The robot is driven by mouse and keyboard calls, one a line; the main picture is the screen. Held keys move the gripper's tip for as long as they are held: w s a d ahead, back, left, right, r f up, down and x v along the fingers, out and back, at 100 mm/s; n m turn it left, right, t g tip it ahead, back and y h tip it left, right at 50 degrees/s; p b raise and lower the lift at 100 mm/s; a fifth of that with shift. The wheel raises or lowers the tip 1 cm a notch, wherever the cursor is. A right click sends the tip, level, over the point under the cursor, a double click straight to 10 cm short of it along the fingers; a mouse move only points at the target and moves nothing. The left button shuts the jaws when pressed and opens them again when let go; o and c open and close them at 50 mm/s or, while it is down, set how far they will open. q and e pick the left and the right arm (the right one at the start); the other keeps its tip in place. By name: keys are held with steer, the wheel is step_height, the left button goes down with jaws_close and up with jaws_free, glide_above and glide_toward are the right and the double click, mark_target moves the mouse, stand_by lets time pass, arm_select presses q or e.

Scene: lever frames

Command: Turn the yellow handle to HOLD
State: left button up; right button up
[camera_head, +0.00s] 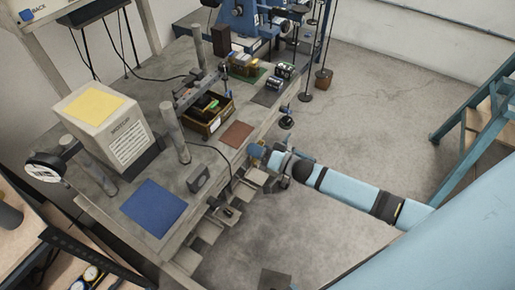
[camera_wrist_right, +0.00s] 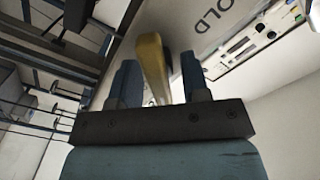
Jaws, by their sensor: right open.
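The yellow handle (camera_wrist_right: 153,62) shows in the right wrist view, between the two fingers of my right gripper (camera_wrist_right: 159,66). The fingers stand apart on either side of it, and I cannot tell whether either one touches it. Behind it is a pale plate (camera_wrist_right: 222,22) with dark letters, of which "OLD" can be read; the rest is cut off or hidden. In the head view my right gripper (camera_head: 257,153) is at the bench's right edge, and I cannot make out the handle there. My left gripper is not in view.
The grey bench (camera_head: 115,200) carries a beige box (camera_head: 105,120), a blue mat (camera_head: 154,208), a brown mat (camera_head: 237,134) and an open bin (camera_head: 207,122). Upright posts stand on it. A blue frame (camera_head: 470,105) is at the right.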

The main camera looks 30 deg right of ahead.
steer(key=c, duration=0.7)
steer(key=n, duration=0.3)
steer(key=shift+a+r, duration=0.1)
steer(key=n, duration=0.3)
steer(key=shift+s+n+p, duration=0.1)
steer(key=shift+n+p, duration=0.2)
steer(key=shift+p, duration=0.05)
steer(key=n, duration=0.5)
steer(key=shift+a+n, duration=0.15)
steer(key=shift+n, duration=0.15)
steer(key=n+b, duration=0.1)
steer(key=n, duration=0.4)
steer(key=shift+s+a+n, duration=0.1)
steer(key=shift+a+n, duration=0.05)
steer(key=shift+n, duration=0.15)
